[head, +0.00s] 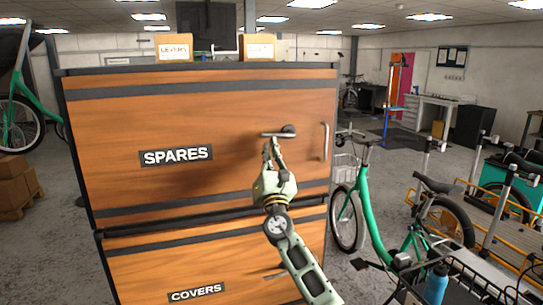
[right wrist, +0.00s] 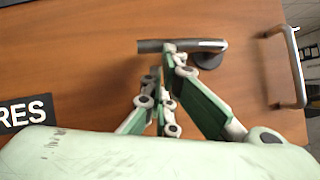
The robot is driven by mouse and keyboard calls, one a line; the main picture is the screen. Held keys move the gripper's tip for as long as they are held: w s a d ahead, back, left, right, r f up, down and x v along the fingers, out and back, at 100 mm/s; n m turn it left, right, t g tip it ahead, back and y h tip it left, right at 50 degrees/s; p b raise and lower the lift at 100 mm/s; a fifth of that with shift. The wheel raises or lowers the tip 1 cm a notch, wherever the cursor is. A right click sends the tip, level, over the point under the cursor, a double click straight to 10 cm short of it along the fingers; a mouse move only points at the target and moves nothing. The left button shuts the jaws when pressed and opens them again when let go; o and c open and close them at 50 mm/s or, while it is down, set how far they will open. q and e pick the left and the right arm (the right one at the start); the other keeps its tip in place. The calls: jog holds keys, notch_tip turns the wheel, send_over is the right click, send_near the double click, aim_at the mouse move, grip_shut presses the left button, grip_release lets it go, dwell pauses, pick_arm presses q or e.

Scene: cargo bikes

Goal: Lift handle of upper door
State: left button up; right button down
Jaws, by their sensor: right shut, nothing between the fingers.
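The upper door (head: 215,110) is a wood-coloured panel with a black SPARES label (head: 176,156). Its lever handle (head: 278,133) is a horizontal metal bar joined to a dark round pivot at its right end. My right gripper (head: 271,146) is just below the lever, fingers pointing up at it. In the right wrist view the lever (right wrist: 183,46) lies across the fingertips of the gripper (right wrist: 162,62), which are shut with nothing between them. One fingertip overlaps the lever near its middle; I cannot tell if they touch. My left gripper is not in view.
A vertical pull bar (head: 324,141) is fixed right of the lever. The lower door (head: 210,262) is labelled COVERS. Boxes (head: 174,48) stand on the cabinet. A green bike (head: 365,195) and a cargo rack (head: 515,232) stand to the right.

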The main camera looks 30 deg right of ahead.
aim_at(265, 135)
jog(key=r+m+g+h+p, duration=0.1)
jog(key=m, duration=0.1)
jog(key=r+m+g+h+p, duration=0.1)
jog(key=r+m, duration=0.1)
jog(key=m, duration=0.1)
jog(key=a+r+m+g+h+p, duration=0.1)
jog(key=m+g+h, duration=0.1)
jog(key=m, duration=0.1)
jog(key=shift+w+r+p, duration=0.1)
jog(key=shift+r+p, duration=0.25)
jog(key=r+m+g+p, duration=0.1)
jog(key=m, duration=0.2)
jog(key=shift+d+r+g+h+p, duration=0.2)
jog(key=shift+r+g+h+p, duration=0.15)
jog(key=shift+r+g+h, duration=0.05)
jog(key=m+p, duration=0.1)
jog(key=r+m+g+p, duration=0.1)
jog(key=m, duration=0.1)
jog(key=shift+d+r+g, duration=0.3)
jog(key=shift+d, duration=0.05)
jog(key=shift+d+r+m+g+y+p, duration=0.4)
jog(key=shift+r+m+g+p, duration=0.25)
jog(key=shift+m, duration=0.45)
jog(key=shift+s+d+r+p, duration=0.2)
jog(key=shift+s+d+p, duration=0.05)
jog(key=shift+d+p, duration=0.15)
jog(key=shift+f, duration=0.1)
